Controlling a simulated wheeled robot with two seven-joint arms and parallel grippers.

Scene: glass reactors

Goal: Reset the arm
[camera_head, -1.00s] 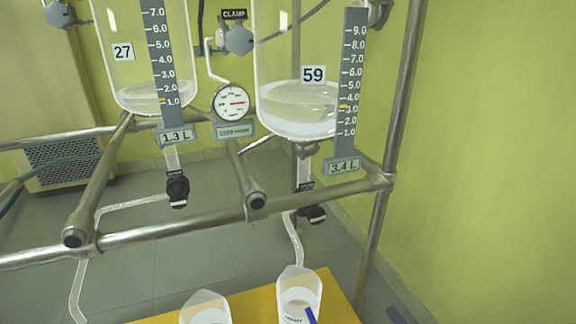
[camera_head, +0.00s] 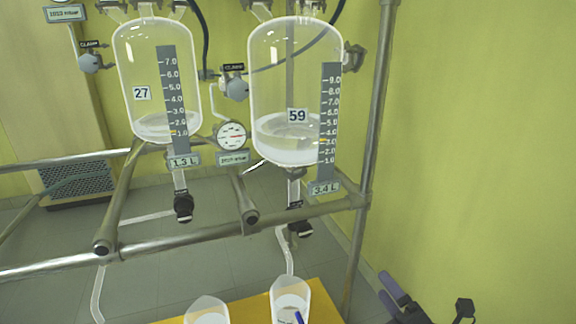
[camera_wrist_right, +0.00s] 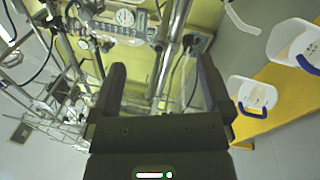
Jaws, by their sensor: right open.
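My right gripper (camera_head: 388,290) is at the lower right of the head view, to the right of the metal frame and in front of the green wall. In the right wrist view its two fingers (camera_wrist_right: 160,82) stand wide apart with nothing between them. The gripper is clear of the glass reactors and of the beakers. My left gripper is not in the head view.
Glass reactor 27 (camera_head: 150,70) and glass reactor 59 (camera_head: 275,90) hang on a metal frame (camera_head: 200,231). Two beakers (camera_head: 208,310) (camera_head: 290,300) stand on a yellow table (camera_head: 325,296) below. The green wall on the right is bare.

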